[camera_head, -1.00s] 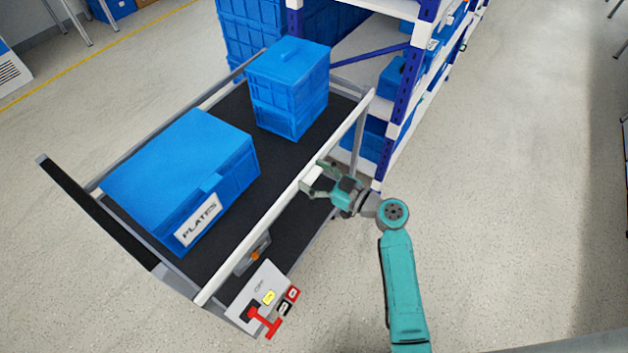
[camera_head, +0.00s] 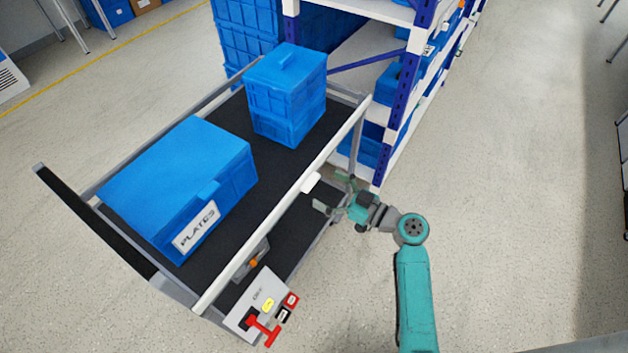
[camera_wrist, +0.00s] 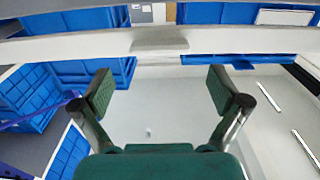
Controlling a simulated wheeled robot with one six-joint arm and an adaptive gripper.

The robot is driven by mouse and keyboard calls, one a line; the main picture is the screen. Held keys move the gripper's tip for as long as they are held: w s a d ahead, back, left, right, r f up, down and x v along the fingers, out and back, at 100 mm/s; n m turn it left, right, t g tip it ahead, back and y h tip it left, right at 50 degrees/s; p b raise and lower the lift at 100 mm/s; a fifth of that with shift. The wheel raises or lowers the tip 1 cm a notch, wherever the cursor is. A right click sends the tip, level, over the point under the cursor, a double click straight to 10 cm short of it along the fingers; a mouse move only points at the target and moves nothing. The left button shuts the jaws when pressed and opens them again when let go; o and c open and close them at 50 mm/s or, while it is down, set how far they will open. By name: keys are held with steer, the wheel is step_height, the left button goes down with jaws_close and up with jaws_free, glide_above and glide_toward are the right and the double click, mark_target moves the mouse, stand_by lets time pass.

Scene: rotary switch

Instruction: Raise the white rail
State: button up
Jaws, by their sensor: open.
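A small white tab (camera_head: 311,182) sticks out from the rail. My gripper (camera_head: 328,190) is open and empty, just right of the tab and apart from it. In the wrist view, the rail (camera_wrist: 60,47) crosses the top of the picture. The tab (camera_wrist: 160,45) lies centred beyond the two spread fingers of my gripper (camera_wrist: 160,87), with a gap between.
A blue PLATES box (camera_head: 180,180) and stacked blue crates (camera_head: 288,95) stand on the cart. A control panel with a red rotary switch (camera_head: 262,328) is at the cart's near corner. A shelf rack (camera_head: 405,90) stands behind.

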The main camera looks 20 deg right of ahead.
steer(key=v, duration=0.6)
steer(key=shift+s, duration=0.15)
stand_by(0.3)
steer(key=s+a+f+m+g+h, duration=0.1)
steer(key=s+a+f+m+h, duration=0.25)
steer(key=s+f, duration=0.4)
steer(key=s+a+f+m+g+h, duration=0.15)
steer(key=s+f+m+h, duration=0.3)
steer(key=s, duration=0.55)
steer(key=s+a+r+t+h, duration=0.1)
steer(key=s+r+t+h, duration=0.1)
steer(key=s+r, duration=1.3)
steer(key=shift+s+r+n+t+h, duration=0.3)
steer(key=shift+s+n+t, duration=0.1)
steer(key=shift+s, duration=0.75)
